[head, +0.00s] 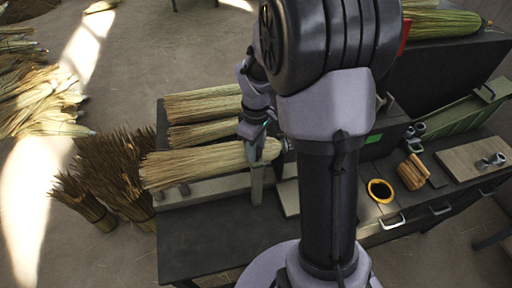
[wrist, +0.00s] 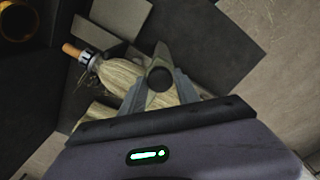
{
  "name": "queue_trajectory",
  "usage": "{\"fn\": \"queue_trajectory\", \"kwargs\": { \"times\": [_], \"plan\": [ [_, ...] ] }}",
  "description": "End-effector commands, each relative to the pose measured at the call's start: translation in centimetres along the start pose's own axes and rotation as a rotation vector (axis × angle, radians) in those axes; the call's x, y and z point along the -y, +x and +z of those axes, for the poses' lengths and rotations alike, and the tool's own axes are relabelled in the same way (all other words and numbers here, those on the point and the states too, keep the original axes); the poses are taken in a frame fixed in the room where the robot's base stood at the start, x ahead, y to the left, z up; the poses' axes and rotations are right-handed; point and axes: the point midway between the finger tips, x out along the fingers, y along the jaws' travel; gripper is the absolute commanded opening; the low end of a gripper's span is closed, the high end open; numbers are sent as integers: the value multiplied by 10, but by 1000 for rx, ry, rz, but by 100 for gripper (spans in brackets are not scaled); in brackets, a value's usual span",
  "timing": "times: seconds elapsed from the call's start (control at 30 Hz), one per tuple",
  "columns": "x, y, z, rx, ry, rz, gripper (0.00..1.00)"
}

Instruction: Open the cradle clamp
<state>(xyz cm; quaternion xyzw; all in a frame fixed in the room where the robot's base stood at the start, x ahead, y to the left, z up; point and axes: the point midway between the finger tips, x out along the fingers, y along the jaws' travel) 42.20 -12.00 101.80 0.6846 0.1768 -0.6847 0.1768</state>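A straw broom (head: 195,167) lies across the front of the dark bench, its bound neck to the right. In the wrist view the straw (wrist: 120,76) tapers to a dark and silver collar (wrist: 88,60) with an orange-brown tip. A grey-green upright piece (head: 256,186), which looks like the cradle clamp, stands against the broom's near side close to the neck. My gripper (head: 254,136) is over the broom just above this piece.
More straw bundles (head: 202,104) lie behind the broom. Dark brush bundles (head: 105,172) stand left of the bench. To the right are a yellow-rimmed round item (head: 380,190), a wooden roll (head: 412,172), a board (head: 470,160) and a green tray (head: 455,117). The bench front is clear.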

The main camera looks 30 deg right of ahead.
Motion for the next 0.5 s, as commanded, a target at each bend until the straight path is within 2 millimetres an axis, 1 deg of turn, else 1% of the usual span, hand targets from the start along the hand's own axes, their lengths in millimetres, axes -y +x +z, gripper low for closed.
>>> {"fn": "queue_trajectory", "kwargs": {
  "times": [0.03, 0.17, 0.5],
  "plan": [
    [0, 0, 0, 0, 0, 0, 26],
    [0, 0, 0, 0, 0, 0, 0],
    [0, 0, 0, 0, 0, 0, 0]
  ]
}}
